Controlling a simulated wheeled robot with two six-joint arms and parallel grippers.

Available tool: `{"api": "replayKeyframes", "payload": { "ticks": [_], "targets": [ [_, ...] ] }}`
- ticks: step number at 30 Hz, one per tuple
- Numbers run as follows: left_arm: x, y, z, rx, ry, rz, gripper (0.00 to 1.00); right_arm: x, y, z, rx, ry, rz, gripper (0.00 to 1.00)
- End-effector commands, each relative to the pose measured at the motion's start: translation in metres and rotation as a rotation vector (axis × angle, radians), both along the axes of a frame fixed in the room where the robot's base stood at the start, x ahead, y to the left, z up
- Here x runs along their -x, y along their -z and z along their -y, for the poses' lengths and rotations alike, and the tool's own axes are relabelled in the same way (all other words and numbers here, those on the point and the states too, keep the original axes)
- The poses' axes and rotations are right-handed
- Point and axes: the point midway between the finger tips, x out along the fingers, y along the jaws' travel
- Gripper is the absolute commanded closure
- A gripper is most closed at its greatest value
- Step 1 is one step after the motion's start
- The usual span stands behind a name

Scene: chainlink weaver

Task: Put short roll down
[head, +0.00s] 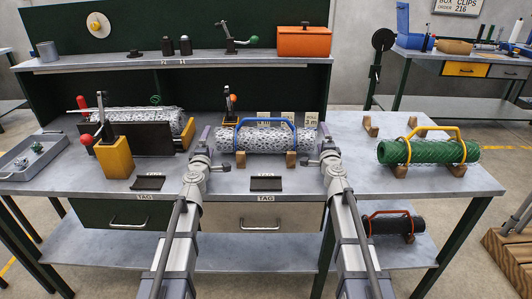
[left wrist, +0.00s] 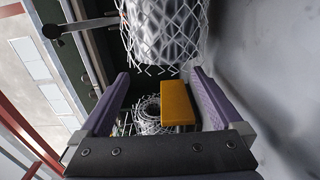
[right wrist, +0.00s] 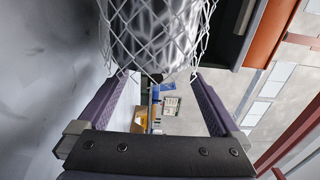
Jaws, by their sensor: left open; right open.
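The short roll (head: 252,139) is a silver chain-link mesh roll with a blue carry handle (head: 266,120). It lies across wooden cradle blocks (head: 291,159) at the middle of the bench. My left gripper (head: 208,138) is open at the roll's left end; the mesh end (left wrist: 165,35) is beyond its fingers in the left wrist view. My right gripper (head: 325,140) is open at the right end, and the mesh (right wrist: 155,35) shows beyond its fingers in the right wrist view. Neither gripper holds anything. Whether the fingers touch the mesh, I cannot tell.
A longer silver roll (head: 150,122) sits in a black holder with yellow posts at left. A green roll (head: 430,151) with a yellow handle rests on blocks at right. Empty cradle blocks (head: 371,127) stand behind it. A dark roll (head: 393,223) lies on the lower shelf.

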Motion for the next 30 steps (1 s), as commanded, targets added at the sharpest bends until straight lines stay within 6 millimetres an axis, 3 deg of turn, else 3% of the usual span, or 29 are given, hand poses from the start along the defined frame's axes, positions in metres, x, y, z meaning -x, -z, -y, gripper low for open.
{"api": "replayKeyframes", "payload": {
  "ticks": [1, 6, 12, 23, 30],
  "targets": [
    [0.014, 0.000, 0.000, 0.000, 0.000, 0.000, 0.00, 0.000, 0.000, 0.000, 0.000, 0.000, 0.000, 0.00],
    [0.050, 0.000, 0.000, 0.000, 0.000, 0.000, 0.00, 0.000, 0.000, 0.000, 0.000, 0.000, 0.000, 0.00],
    [0.085, 0.000, 0.000, 0.000, 0.000, 0.000, 0.00, 0.000, 0.000, 0.000, 0.000, 0.000, 0.000, 0.00],
    [0.092, 0.000, 0.000, 0.000, 0.001, 0.000, 0.00, 0.004, 0.000, 0.000, 0.000, 0.000, 0.000, 0.00],
    [0.092, 0.000, 0.000, 0.000, 0.001, 0.000, 0.00, 0.031, 0.000, 0.000, 0.000, 0.000, 0.000, 0.00]
  ]
}}
